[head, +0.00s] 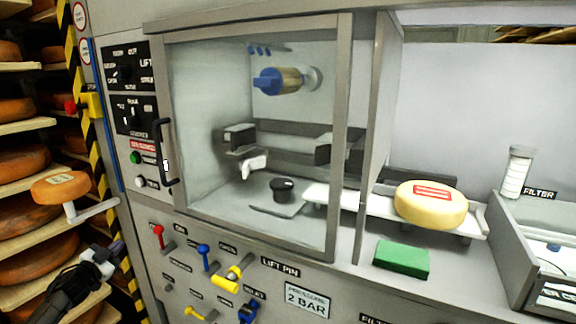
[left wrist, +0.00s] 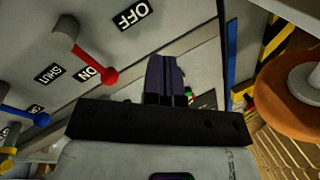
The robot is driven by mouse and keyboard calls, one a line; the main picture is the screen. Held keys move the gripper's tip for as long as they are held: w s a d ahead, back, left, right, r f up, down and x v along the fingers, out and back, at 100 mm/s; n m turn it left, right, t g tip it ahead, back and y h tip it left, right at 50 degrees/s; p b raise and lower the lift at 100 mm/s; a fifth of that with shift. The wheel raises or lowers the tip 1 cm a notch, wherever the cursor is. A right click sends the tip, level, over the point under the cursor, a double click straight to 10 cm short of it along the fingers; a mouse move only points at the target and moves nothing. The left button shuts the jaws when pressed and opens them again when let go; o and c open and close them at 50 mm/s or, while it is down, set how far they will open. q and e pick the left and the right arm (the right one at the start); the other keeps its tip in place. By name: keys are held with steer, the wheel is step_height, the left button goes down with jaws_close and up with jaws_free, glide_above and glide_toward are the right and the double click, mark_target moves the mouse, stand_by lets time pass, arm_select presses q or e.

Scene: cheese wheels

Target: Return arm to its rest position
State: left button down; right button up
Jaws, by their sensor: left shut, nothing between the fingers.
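My left gripper (head: 116,247) is at the lower left of the head view, in front of the cheese shelves and left of the control panel. In the left wrist view its dark fingers (left wrist: 165,78) are together, with nothing between them. They are apart from the red lever (left wrist: 98,76), which shows to their left there. My right gripper is in neither view.
An orange cheese wheel (head: 60,187) on a light support stands close above my left gripper. The glass cabinet door (head: 164,150) looks shut. A yellow cheese wheel (head: 431,204) lies on a white tray at right, behind a green block (head: 402,259). Coloured levers (head: 204,257) stick out below.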

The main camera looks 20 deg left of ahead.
arm_select(q)
steer(key=w+d+r+n+g+y+p, duration=0.1)
steer(key=d+r+n+g+y, duration=0.1)
steer(key=d+r+g+y, duration=0.3)
steer(key=w+d+r+n+y, duration=0.1)
steer(key=d+r+y, duration=0.1)
steer(key=d, duration=0.6)
steer(key=s+d+f+g+h+p, duration=0.1)
steer(key=s+d+g+p, duration=0.15)
steer(key=s+d, duration=0.5)
steer(key=s+d+f+g+h+p, duration=0.1)
steer(key=s+d+f+h+p, duration=0.2)
steer(key=d, duration=0.8)
steer(key=s+d+h+p, duration=0.2)
steer(key=s+d+p, duration=0.3)
steer(key=s, duration=0.4)
steer(key=s+d+h+p, duration=0.1)
steer(key=s+d+p, duration=0.2)
steer(key=s+d, duration=0.5)
steer(key=s+d+f+n+g+h+p, duration=0.1)
steer(key=s+d+f+g+p, duration=0.2)
steer(key=s, duration=0.7)
steer(key=s+f+g+h+p, duration=0.15)
steer(key=s+g+p, duration=0.3)
steer(key=s, duration=0.55)
step_height(320, 180, up, 36)
steer(key=p, duration=3.8)
steer(key=shift+w+r+t+y, duration=0.15)
steer(key=shift+r+t+y, duration=0.15)
steer(key=shift+y, duration=0.15)
